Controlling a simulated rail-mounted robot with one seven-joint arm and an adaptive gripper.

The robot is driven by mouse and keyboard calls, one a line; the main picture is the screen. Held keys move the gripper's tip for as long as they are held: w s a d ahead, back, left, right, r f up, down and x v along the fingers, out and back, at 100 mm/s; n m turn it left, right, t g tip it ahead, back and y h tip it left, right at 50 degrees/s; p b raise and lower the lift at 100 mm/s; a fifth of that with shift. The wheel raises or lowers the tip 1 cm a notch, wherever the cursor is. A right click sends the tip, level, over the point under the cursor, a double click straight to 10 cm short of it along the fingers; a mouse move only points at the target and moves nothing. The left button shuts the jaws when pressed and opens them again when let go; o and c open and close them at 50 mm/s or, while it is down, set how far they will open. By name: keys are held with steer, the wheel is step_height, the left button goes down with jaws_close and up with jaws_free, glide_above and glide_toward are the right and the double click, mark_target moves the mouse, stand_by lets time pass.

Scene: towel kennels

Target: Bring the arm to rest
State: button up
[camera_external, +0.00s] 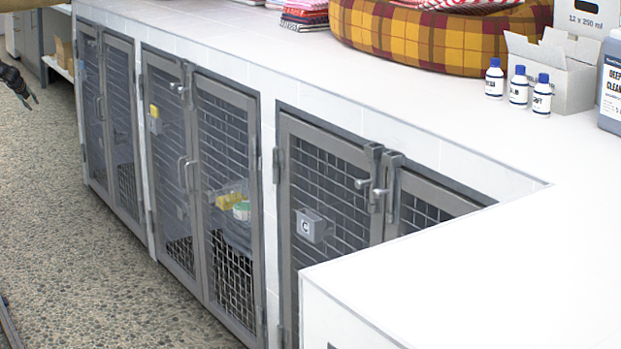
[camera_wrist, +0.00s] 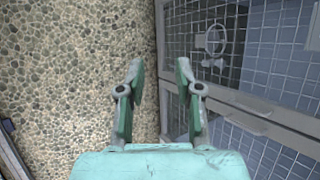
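My gripper (camera_wrist: 160,70) shows in the wrist view with its two green-grey fingers apart and nothing between them. The pebbled floor and the edge of a kennel front lie beyond the fingertips. In the external view my gripper (camera_external: 30,98) is a small dark shape at the left edge, in the air left of the kennel doors and apart from them. Most of my arm is outside that view.
Mesh kennel doors (camera_external: 228,190) line the white counter (camera_external: 450,270); the doors in view look closed. The counter holds a plaid pet bed (camera_external: 430,38), small bottles (camera_external: 494,78) and an open box (camera_external: 570,75). The pebbled floor (camera_external: 70,250) before the doors is mostly clear.

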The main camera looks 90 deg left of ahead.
steer(key=s+f+n+g+h, duration=0.2)
steer(key=s+f+n+g, duration=0.1)
steer(key=s, duration=0.9)
steer(key=s+d+f+n+g+h, duration=0.1)
steer(key=s+f+n+g+h, duration=0.1)
steer(key=s, duration=1.1)
steer(key=s+d+f+n+g+h, duration=0.1)
steer(key=s+f+n+g+h, duration=0.2)
steer(key=s+f, duration=0.4)
steer(key=s+n+g, duration=0.1)
steer(key=s+n, duration=0.1)
steer(key=s, duration=0.4)
steer(key=shift+d+f+n+g, duration=0.2)
steer(key=shift+f+n+g, duration=0.1)
steer(key=shift+f, duration=0.05)
